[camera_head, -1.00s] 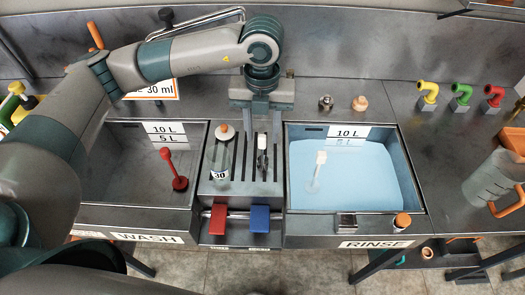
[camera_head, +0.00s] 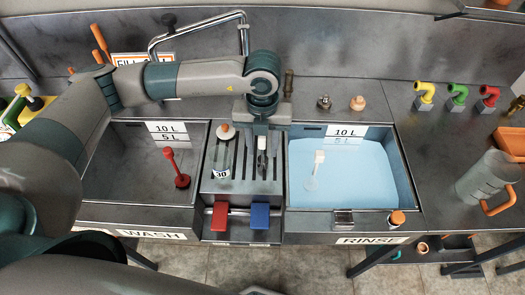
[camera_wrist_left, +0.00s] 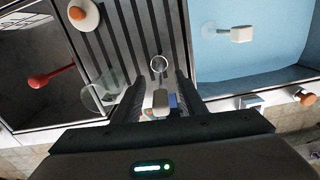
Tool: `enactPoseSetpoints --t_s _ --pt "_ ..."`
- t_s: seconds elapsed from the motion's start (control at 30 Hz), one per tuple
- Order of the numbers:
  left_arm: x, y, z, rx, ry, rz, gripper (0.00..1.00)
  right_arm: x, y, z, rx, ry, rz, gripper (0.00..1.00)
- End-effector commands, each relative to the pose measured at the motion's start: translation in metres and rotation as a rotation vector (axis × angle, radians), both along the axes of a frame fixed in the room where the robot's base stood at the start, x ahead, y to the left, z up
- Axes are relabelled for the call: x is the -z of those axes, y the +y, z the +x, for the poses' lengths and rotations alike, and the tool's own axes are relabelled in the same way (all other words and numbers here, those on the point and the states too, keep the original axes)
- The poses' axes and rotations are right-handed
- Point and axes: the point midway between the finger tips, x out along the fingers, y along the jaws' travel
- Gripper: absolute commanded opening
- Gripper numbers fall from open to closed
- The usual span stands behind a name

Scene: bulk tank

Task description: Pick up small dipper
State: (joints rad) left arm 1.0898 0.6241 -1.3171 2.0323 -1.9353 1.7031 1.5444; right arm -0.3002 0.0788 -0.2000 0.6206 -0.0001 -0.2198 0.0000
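A small upright tool with a pale handle top (camera_head: 262,142), which I take to be the small dipper, stands at the slotted middle rack between the two basins. In the left wrist view its pale handle (camera_wrist_left: 160,100) and a round ring-like part (camera_wrist_left: 159,64) show. My left gripper (camera_head: 262,152) points down over the rack, and its fingers stand apart on either side of the handle. The wrist view also shows the left gripper (camera_wrist_left: 161,88) open, with no clear contact on the handle. My right gripper is not in view.
The wash basin (camera_head: 100,180) holds a red plug (camera_head: 181,179); the rinse basin (camera_head: 408,185) holds blue liquid and a white-topped piece (camera_head: 319,157). Red (camera_head: 220,217) and blue (camera_head: 260,217) blocks sit in front.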

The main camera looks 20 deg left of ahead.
Motion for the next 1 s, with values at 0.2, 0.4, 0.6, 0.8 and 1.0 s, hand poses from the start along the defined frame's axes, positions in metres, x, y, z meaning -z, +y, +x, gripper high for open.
enactPoseSetpoints --t_s 0.2,0.4,0.6,0.8,1.0 --pt "0.000 0.000 0.000 0.000 0.000 0.000 0.33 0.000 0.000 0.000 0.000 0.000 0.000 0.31" --pt "-0.001 0.000 0.000 0.000 0.000 0.000 0.00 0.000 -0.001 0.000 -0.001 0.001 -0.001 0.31" --pt "-0.001 0.000 0.000 0.000 0.000 0.000 0.00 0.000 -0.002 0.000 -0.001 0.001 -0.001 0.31" --pt "-0.004 0.000 0.001 0.000 -0.001 -0.001 0.00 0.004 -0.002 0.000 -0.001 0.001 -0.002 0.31" --pt "-0.023 -0.001 0.001 0.002 -0.005 -0.002 0.00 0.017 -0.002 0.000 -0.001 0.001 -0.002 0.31"
